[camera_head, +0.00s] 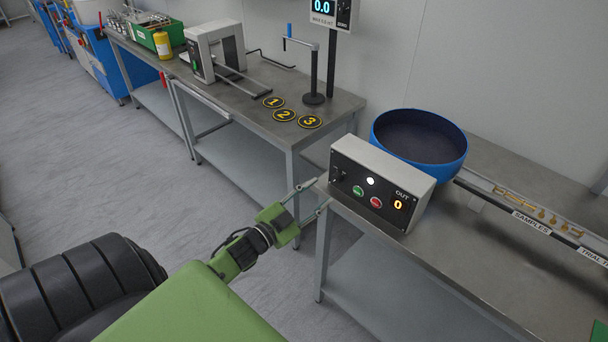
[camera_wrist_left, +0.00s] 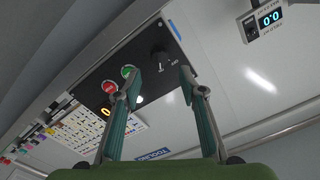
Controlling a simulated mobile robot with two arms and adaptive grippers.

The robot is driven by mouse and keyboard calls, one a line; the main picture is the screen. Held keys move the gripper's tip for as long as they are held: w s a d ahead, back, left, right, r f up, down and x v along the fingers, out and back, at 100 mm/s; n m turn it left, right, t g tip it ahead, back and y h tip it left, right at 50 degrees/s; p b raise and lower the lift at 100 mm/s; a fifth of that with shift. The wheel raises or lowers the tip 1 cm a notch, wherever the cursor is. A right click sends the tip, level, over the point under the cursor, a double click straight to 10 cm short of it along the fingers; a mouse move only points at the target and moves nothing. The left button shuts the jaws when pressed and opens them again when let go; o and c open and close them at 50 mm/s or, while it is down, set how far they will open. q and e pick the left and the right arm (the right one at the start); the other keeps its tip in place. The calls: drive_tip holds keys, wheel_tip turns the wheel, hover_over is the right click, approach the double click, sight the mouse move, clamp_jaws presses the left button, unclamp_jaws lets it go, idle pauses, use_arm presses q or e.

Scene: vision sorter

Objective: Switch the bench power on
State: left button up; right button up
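The control box (camera_head: 416,186) is grey with a black front panel and stands at the near left corner of the right bench. Its panel carries a dark rotary switch (camera_head: 338,174), a green button (camera_head: 358,191), a red button (camera_head: 376,202), a bright white lamp and an orange "0" display (camera_head: 397,204). In the left wrist view the switch (camera_wrist_left: 161,60) appears beyond the gap between my fingertips. My left gripper (camera_head: 321,193) is open and empty, just in front of the panel's left end; it also shows in the left wrist view (camera_wrist_left: 160,74). Contact cannot be seen. My right gripper is out of view.
A blue bowl (camera_head: 463,163) stands behind the box, with a rail labelled "SAMPLES" (camera_head: 531,222) to its right. The left bench (camera_head: 240,108) holds a grey machine (camera_head: 206,50), a post stand (camera_head: 314,98) and numbered discs. A gap separates the benches.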

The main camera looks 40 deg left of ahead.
use_arm(q)
drive_tip(key=s, duration=0.5)
drive_tip(key=shift+s+a, duration=0.25)
drive_tip(key=s+d+f+n+g+y, duration=0.1)
drive_tip(key=s+f+g, duration=0.3)
drive_tip(key=f, duration=0.7)
drive_tip(key=s+d+f+n+g+y, duration=0.15)
drive_tip(key=s+f, duration=0.35)
drive_tip(key=f, duration=0.6)
drive_tip(key=s+d+f+n+g, duration=0.1)
drive_tip(key=s+f+n+g, duration=0.3)
drive_tip(key=f, duration=0.7)
drive_tip(key=s+d+f+g, duration=0.2)
drive_tip(key=s+f, duration=0.3)
drive_tip(key=s, duration=0.4)
drive_tip(key=s+d+f+m+g, duration=0.1)
drive_tip(key=s+d+f+g, duration=0.2)
drive_tip(key=s, duration=0.6)
drive_tip(key=s+d+f+m+g, duration=0.1)
drive_tip(key=s+d+f+g, duration=0.1)
drive_tip(key=s+d+f, duration=0.4)
drive_tip(key=s+f+h, duration=0.1)
drive_tip(key=s+f, duration=0.1)
drive_tip(key=s, duration=0.1)
drive_tip(key=shift+s+f, duration=0.3)
drive_tip(key=shift+s, duration=0.05)
drive_tip(key=shift+d+g, duration=0.1)
drive_tip(key=shift+g, duration=0.15)
